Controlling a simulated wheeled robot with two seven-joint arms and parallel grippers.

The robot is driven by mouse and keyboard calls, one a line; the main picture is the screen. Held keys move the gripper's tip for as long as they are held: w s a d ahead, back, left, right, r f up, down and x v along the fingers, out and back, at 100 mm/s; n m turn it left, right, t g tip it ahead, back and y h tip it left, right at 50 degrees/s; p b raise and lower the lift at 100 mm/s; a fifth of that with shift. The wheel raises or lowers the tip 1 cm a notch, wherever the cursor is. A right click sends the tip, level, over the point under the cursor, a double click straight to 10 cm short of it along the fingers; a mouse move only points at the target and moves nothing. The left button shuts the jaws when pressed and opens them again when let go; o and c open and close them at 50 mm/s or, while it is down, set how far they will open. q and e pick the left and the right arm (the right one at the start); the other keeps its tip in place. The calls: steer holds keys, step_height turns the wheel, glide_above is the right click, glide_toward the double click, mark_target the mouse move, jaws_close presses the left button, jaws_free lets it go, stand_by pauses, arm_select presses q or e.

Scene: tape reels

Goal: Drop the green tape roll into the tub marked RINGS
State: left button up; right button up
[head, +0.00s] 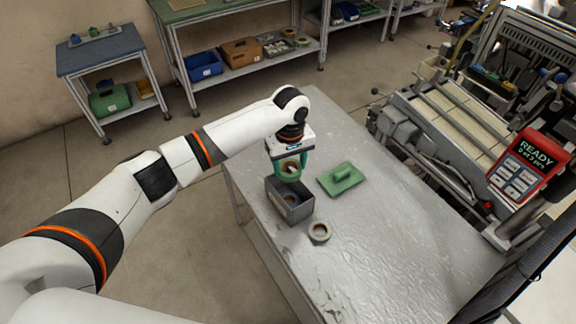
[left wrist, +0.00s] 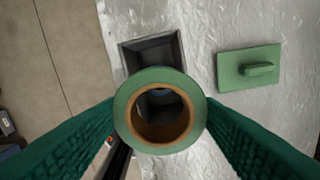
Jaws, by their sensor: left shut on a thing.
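The green tape roll (head: 290,168) is held between the fingers of my left gripper (head: 290,170), which points down. In the left wrist view the roll (left wrist: 126,108) has a green outside and a brown core, with both fingers pressed on its sides. A grey open tub (head: 299,214) stands on the table under the gripper; any marking on it is too small to read. The roll is above the tub's far part, and in the left wrist view it covers the near part of the tub (left wrist: 127,60). Something ring-like shows inside the tub. My right gripper is not in view.
A green block with a handle (head: 341,180) lies right of the tub. A machine with a red READY panel (head: 528,165) stands at the right. The table's near right is clear.

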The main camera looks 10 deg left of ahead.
arm_select(q)
step_height(320, 180, down, 8)
steer(key=b, duration=0.5)
steer(key=shift+r, duration=0.2)
steer(key=shift+s+f, duration=0.1)
steer(key=shift+s, duration=0.05)
steer(key=o, duration=1)
steer(key=shift+f, duration=0.1)
steer(key=shift+o, duration=0.2)
steer(key=shift+s, duration=0.1)
